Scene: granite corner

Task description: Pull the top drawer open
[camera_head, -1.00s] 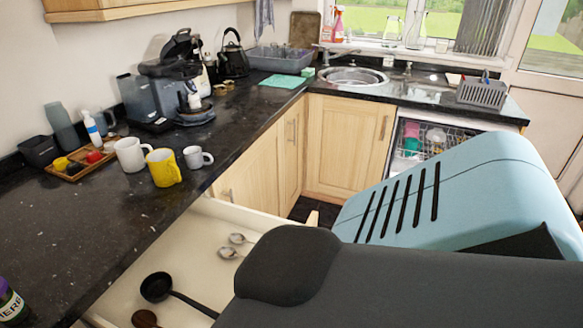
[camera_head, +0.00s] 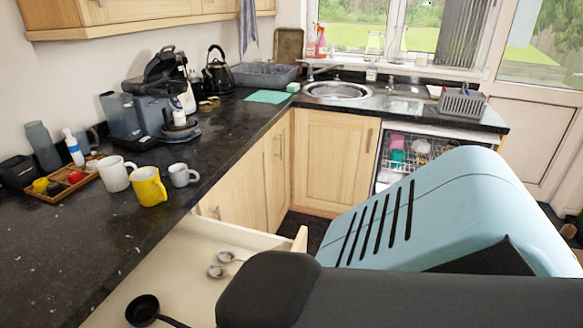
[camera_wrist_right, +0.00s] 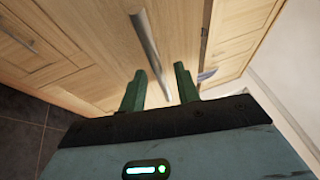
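The top drawer (camera_head: 185,262) is open below the left counter in the head view, its pale inside showing. Two spoons (camera_head: 222,265) and a black ladle (camera_head: 143,309) lie in it. The end of its wooden front (camera_head: 300,240) shows beside my dark arm, which hides the rest. In the right wrist view, my right gripper (camera_wrist_right: 159,72) has its two green fingers apart. A metal bar handle (camera_wrist_right: 147,42) on a wooden front runs down between them; contact cannot be told. My left gripper is not in view.
Mugs, including a yellow one (camera_head: 149,187), a small wooden tray (camera_head: 58,198) and a coffee machine (camera_head: 140,110) stand on the black counter (camera_head: 70,265). A dishwasher (camera_head: 400,160) with dishes stands open at the back right.

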